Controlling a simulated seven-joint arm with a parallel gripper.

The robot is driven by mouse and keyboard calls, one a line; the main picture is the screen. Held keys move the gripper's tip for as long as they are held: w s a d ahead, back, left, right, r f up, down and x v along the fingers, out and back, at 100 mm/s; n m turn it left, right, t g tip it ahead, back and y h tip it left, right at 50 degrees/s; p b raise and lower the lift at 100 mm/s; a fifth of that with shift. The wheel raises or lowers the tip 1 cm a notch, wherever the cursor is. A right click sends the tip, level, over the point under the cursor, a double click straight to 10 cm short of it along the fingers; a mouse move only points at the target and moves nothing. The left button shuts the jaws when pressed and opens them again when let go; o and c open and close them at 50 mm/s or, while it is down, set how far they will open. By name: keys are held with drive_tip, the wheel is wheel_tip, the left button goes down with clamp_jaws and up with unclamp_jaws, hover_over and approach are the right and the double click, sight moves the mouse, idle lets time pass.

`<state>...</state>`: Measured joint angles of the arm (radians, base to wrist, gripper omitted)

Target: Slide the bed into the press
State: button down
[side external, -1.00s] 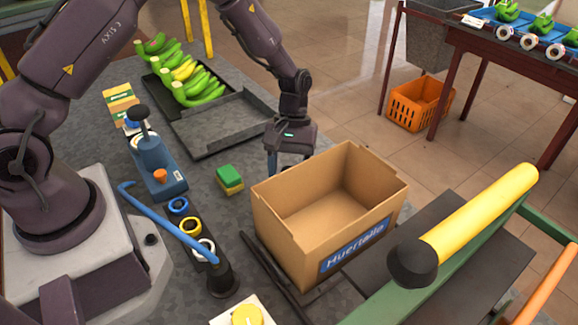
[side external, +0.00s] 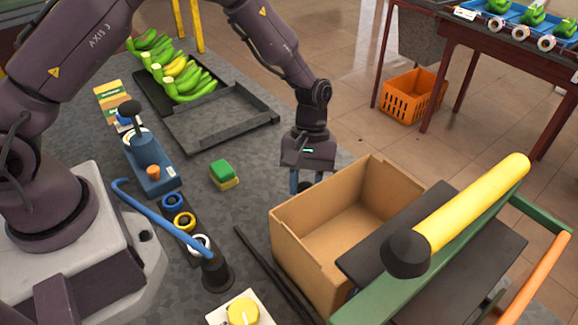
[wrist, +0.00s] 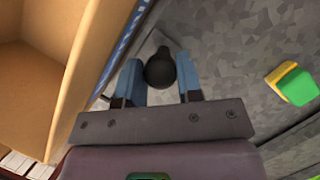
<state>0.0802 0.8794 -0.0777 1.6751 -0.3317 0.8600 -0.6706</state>
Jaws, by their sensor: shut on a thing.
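An open cardboard box (side external: 300,255) sits partly under the dark plate (side external: 445,250) of the press, whose green frame (side external: 395,285) and yellow lever (side external: 475,205) stand at the right. My gripper (side external: 303,186) is at the box's far left side, pointing down. In the wrist view its blue fingers (wrist: 161,82) are shut on a black knob (wrist: 160,70), beside the box wall (wrist: 75,80). A pale grey piece (wrist: 148,42) shows under the knob, perhaps part of the bed. The rest of the bed is hidden by the box and press.
A dark rail (side external: 268,265) runs along the box's left. A green and yellow sponge (side external: 224,174), a blue hooked bar (side external: 160,215), several tape rolls and a yellow dial (side external: 243,312) are on the grey table. A banana tray (side external: 222,122) lies behind.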

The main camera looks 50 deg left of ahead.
drive_tip(key=d, duration=1.4)
drive_tip(key=shift+d+r, duration=0.1)
drive_tip(key=c, duration=1)
unclamp_jaws()
drive_tip(key=shift+c, duration=0.2)
drive_tip(key=shift+o, duration=1.2)
drive_tip(key=shift+a, duration=0.2)
drive_tip(key=v, duration=1.3)
